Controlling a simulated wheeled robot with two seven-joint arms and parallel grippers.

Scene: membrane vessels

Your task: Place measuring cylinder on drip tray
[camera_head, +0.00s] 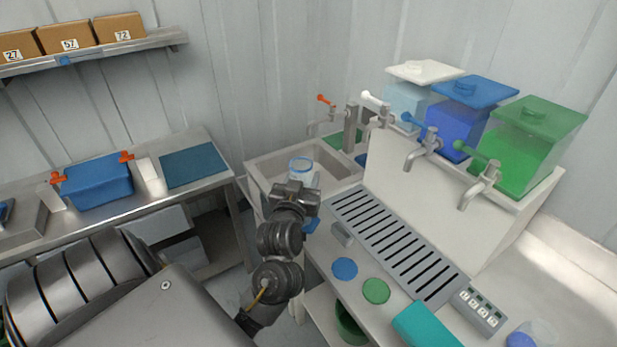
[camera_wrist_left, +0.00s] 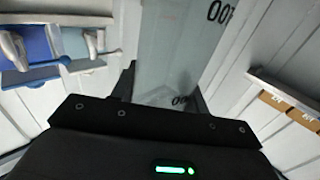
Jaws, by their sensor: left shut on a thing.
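The measuring cylinder (camera_head: 301,169) is clear with a blue rim. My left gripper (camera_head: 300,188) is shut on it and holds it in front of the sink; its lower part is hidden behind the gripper. In the left wrist view the clear wall of the cylinder (camera_wrist_left: 175,45), with dark printed marks, stands between the fingers (camera_wrist_left: 163,92). The drip tray (camera_head: 393,238) is a long grey slotted panel on the counter, right of and nearer than the cylinder, with nothing on it. My right gripper is not in view.
White, blue and green tanks (camera_head: 527,143) with taps (camera_head: 480,187) stand on a ledge behind the tray. A sink (camera_head: 262,168) with a faucet lies at the far end. Blue (camera_head: 345,268) and green (camera_head: 376,291) discs and a teal block (camera_head: 427,325) lie in front of the tray.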

